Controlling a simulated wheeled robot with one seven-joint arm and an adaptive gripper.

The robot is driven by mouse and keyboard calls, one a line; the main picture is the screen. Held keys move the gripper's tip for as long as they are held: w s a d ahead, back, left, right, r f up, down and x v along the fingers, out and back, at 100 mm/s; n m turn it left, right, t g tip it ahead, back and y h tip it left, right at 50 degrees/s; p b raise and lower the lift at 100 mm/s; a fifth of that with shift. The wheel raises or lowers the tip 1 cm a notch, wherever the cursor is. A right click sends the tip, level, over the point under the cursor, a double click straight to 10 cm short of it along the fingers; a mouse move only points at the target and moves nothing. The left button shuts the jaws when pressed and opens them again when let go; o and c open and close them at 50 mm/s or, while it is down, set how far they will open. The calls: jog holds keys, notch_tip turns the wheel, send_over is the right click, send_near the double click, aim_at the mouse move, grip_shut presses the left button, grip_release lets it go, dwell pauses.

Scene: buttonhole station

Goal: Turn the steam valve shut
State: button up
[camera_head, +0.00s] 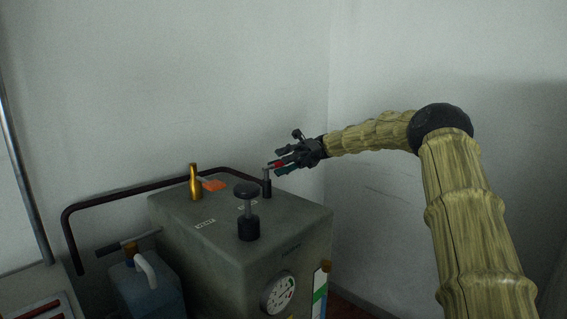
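A grey metal post (267,187) stands at the back right of the grey boiler box's top, with a small red handle (277,164) at its upper end. My gripper (279,161) reaches in from the right at the height of the red handle. Its dark fingers are apart, one above and one below the handle as seen here. I cannot tell whether either finger touches it.
On the boiler box (190,242) stand a black-knobbed stem (247,208) and a brass fitting (194,182) beside an orange tag (214,185). A dark pipe (130,193) runs behind. A gauge (278,293) is on the front; a blue jug (147,288) stands left. Walls close the back.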

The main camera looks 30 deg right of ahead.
notch_tip(320, 180, up, 10)
dwell(0.7)
jog(key=shift+d, duration=0.1)
